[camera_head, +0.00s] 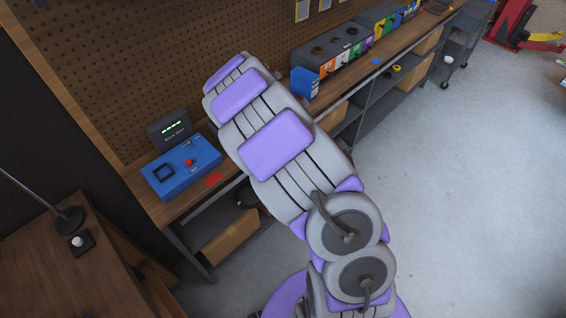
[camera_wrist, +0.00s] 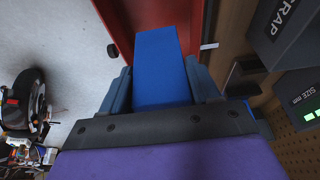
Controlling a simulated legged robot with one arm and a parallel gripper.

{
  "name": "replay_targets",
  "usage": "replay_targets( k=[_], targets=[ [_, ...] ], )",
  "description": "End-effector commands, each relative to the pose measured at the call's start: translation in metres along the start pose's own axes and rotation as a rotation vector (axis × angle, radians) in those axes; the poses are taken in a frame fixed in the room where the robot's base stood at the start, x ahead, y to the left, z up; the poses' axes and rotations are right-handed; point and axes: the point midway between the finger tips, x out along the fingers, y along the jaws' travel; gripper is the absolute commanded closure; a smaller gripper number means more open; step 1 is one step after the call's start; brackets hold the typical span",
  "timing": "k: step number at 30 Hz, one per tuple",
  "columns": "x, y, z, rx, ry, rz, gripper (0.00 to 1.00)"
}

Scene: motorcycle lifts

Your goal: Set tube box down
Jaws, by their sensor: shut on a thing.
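In the wrist view a plain blue box (camera_wrist: 160,52), which I take to be the tube box, is between the two dark blue-grey fingers of my gripper (camera_wrist: 159,76). My gripper is shut on it. The box extends away from the fingers, in front of a red surface (camera_wrist: 117,14); I cannot tell whether they touch. In the head view my arm's end and the held box are hidden behind my arm. Another blue box (camera_head: 305,83) stands on the wall bench at the near end of a row of coloured boxes.
The wall bench (camera_head: 149,196) carries a blue tester (camera_head: 181,167) and a red patch (camera_head: 213,179). A wooden desk (camera_head: 70,266) is at lower left. Floor (camera_head: 465,190) on the right is clear.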

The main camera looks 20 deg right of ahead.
Motion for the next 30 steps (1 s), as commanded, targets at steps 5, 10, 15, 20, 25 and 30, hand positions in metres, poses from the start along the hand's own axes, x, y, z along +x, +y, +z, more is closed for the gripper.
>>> replay_targets(
  k=[5,10,15,20,25,30],
  targets=[
    [0.034,0.002,0.013,-0.003,-0.005,0.006,1.0],
    [0.047,0.0,0.016,-0.002,-0.002,0.0,1.0],
    [0.067,0.001,0.024,-0.004,-0.004,0.004,1.0],
    [0.08,0.001,0.028,-0.004,-0.004,0.004,1.0],
    [0.079,0.001,0.028,-0.004,-0.004,0.003,0.37],
    [0.079,0.001,0.027,-0.003,-0.003,0.003,0.2]
  ],
)
